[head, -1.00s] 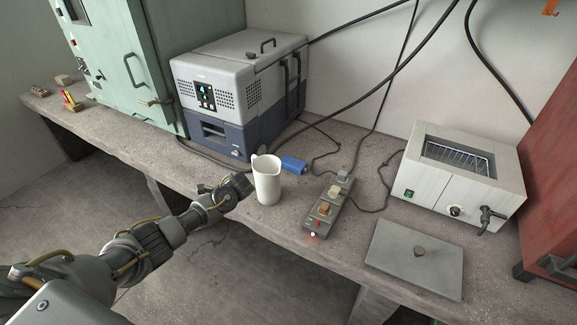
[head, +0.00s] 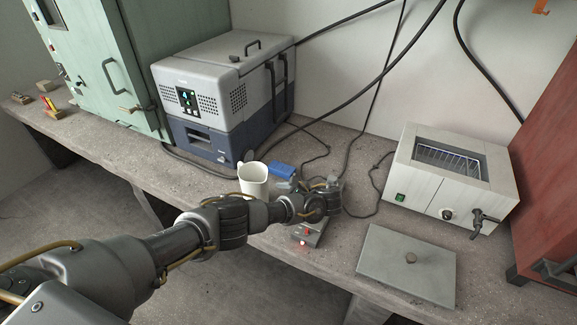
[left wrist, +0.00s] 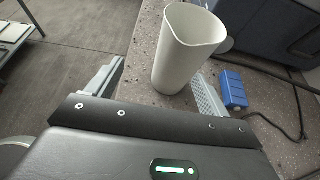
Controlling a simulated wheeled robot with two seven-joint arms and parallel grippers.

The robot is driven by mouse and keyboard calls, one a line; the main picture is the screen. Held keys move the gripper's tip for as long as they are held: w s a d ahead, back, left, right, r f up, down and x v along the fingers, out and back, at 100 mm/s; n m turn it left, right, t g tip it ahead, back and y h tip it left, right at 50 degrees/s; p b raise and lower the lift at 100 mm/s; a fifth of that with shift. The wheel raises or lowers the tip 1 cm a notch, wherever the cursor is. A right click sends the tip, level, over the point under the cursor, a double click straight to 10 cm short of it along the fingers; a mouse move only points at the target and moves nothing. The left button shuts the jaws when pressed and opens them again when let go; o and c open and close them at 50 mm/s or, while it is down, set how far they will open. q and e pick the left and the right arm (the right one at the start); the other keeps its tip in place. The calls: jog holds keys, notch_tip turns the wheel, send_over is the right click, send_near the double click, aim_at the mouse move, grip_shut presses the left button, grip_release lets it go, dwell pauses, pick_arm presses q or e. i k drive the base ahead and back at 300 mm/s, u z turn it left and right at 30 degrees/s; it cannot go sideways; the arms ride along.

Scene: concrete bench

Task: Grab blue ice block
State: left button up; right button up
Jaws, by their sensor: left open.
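The blue ice block (head: 284,170) lies on the bench just behind and right of a white beaker (head: 252,178). It also shows in the left wrist view (left wrist: 234,88), to the right of the beaker and outside the right finger. My left gripper (head: 287,187) is over the bench right of the beaker, turned back toward it. In the left wrist view its fingers (left wrist: 158,74) are apart, with the beaker standing in line with the gap. I cannot tell whether the fingers touch it. The gripper holds nothing that I can see. My right gripper is out of view.
A grey lid (head: 407,265) lies at the front right, before a white water bath (head: 445,180). A grey-blue machine (head: 205,95) stands behind the beaker. Cables run along the wall.

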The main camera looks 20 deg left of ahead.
aim_at(282, 171)
jog(key=i, duration=0.85)
jog(key=u, duration=0.05)
